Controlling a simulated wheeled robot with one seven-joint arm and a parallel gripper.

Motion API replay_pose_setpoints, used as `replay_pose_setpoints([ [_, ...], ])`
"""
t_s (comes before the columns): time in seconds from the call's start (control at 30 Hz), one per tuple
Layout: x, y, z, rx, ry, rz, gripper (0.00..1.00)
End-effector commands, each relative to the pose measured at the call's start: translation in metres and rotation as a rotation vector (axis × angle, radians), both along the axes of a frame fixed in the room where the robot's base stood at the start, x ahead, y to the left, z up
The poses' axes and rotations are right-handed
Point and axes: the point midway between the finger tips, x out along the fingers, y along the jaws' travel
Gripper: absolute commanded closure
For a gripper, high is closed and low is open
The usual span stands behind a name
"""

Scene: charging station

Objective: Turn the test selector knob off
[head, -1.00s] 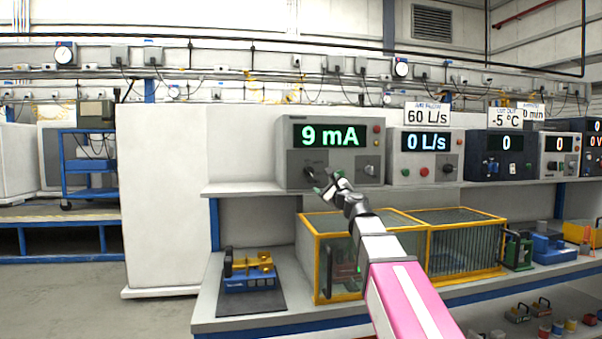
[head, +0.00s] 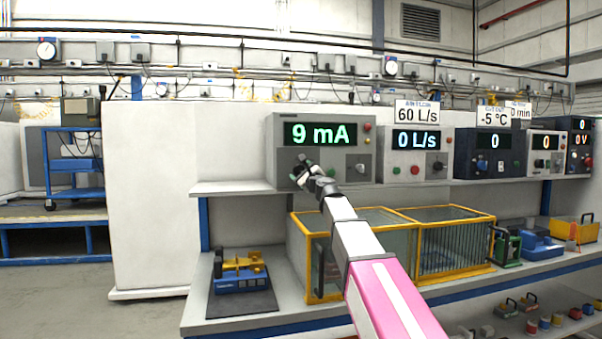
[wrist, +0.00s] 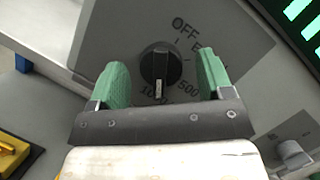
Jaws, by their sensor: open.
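The black selector knob (wrist: 160,66) sits on the grey panel of the test unit (head: 368,147), whose display reads 9 mA. In the wrist view the knob's white pointer line faces down, towards the partly hidden 1000 mark. OFF, a partly covered label and 500 are printed around its upper right side. My gripper (wrist: 162,82) is open, with one green fingertip on each side of the knob; contact is not visible. In the head view my gripper (head: 303,170) is in front of the knob and largely hides it.
A second grey knob (wrist: 292,150) is on the same panel at the lower right. The unit stands on a white shelf (head: 232,188). Below are yellow-framed cages (head: 350,213). Another unit reading 0 L/s (head: 420,165) stands to the right.

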Motion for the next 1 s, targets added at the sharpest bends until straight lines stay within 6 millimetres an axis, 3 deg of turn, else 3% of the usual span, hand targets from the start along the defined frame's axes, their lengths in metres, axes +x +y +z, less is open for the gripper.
replay_pose_setpoints([
  [0.3, 0.0034, 0.0022, 0.0012, 0.000, 0.000, 0.000, 0.27],
  [0.47, 0.0033, 0.0021, 0.0011, 0.000, 0.000, 0.000, 0.76],
  [1.0, 0.0035, 0.0014, 0.0018, -0.122, -0.036, -0.001, 0.76],
])
